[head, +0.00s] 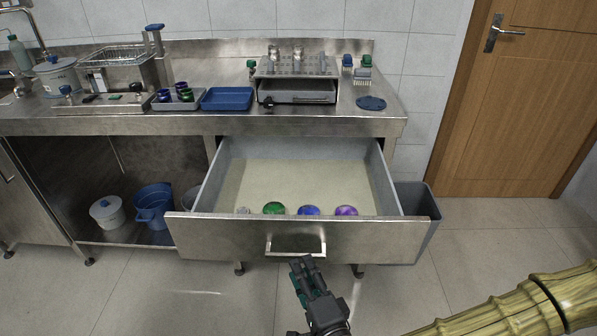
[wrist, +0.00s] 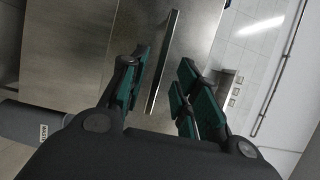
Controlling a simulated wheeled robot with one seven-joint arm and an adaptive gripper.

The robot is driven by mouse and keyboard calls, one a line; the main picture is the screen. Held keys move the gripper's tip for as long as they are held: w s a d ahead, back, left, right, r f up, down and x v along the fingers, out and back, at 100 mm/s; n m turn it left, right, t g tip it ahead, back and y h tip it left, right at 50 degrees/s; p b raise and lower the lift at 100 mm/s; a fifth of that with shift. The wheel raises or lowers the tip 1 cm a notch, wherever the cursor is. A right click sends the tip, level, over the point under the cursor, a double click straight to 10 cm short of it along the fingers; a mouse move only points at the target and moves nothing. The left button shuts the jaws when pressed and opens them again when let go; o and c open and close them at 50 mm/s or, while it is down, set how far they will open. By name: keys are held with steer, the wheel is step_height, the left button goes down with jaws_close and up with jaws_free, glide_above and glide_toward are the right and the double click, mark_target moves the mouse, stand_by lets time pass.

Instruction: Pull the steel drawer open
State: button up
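The steel drawer (head: 230,238) stands pulled far out from under the counter, its inside in view from above. Its bar handle (head: 296,253) is in the middle of the front panel. My gripper (head: 304,264) is at the lower right of the handle in the head view. In the wrist view my gripper (wrist: 160,85) has its green-padded fingers apart, with the handle (wrist: 161,62) showing in the gap and clear space on both sides. I see no finger pressing on the handle.
Green (head: 274,208), blue (head: 308,210) and purple (head: 346,210) round things lie at the drawer's front. A grey bin (head: 422,215) stands close to its right side. A blue bucket (head: 154,203) is on the lower shelf. The floor in front is clear.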

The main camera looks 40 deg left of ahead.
steer(key=v, duration=0.8)
steer(key=shift+d, duration=0.15)
steer(key=d+f+n+g+h, duration=0.2)
steer(key=d+f+h, duration=0.1)
steer(key=d+f, duration=0.55)
steer(key=d+f+n+g+h, duration=0.2)
steer(key=d+f+h, duration=0.25)
steer(key=f, duration=0.65)
steer(key=s+d+f+g+h, duration=0.1)
steer(key=d+f+h, duration=0.3)
steer(key=d, duration=0.6)
steer(key=s+d+f+g+h, duration=0.1)
steer(key=d+f+h, duration=0.1)
steer(key=d+f, duration=0.65)
steer(key=s+d+r+g+h, duration=0.1)
steer(key=s+d+h, duration=0.15)
steer(key=d, duration=1.25)
step_height(320, 180, up, 16)
steer(key=p, duration=1.6)
steer(key=shift+w, duration=0.35)
